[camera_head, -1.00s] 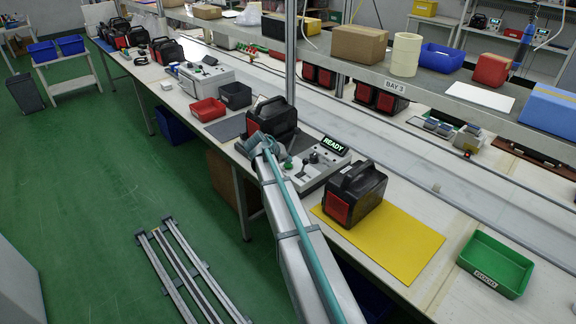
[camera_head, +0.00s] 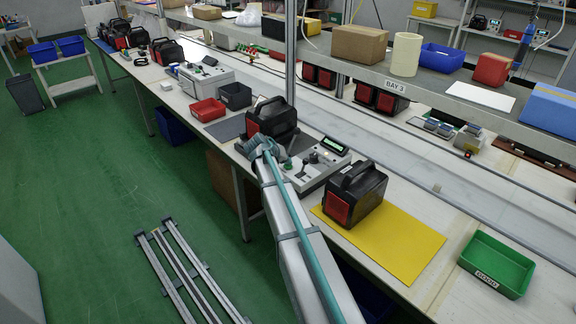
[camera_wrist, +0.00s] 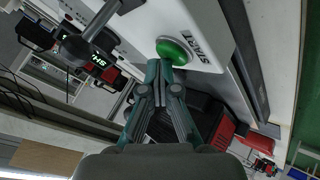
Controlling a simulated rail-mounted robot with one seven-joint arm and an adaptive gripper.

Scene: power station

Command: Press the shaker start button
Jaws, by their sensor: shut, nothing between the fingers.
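The green START button (camera_wrist: 175,50) is round and sits on the pale control box, with the word START beside it in the wrist view. My gripper (camera_wrist: 159,68) is shut and empty. Its fingertips are at the button's near edge and overlap it in the picture; they seem to touch it. In the head view my gripper (camera_head: 262,148) is at the left end of the control box (camera_head: 313,183).
A black and red power unit (camera_head: 355,195) stands on a yellow mat (camera_head: 412,250) to the right. Another black and red unit (camera_head: 272,118) stands just behind my gripper. A green tray (camera_head: 497,263) lies at the far right. A shelf post rises behind.

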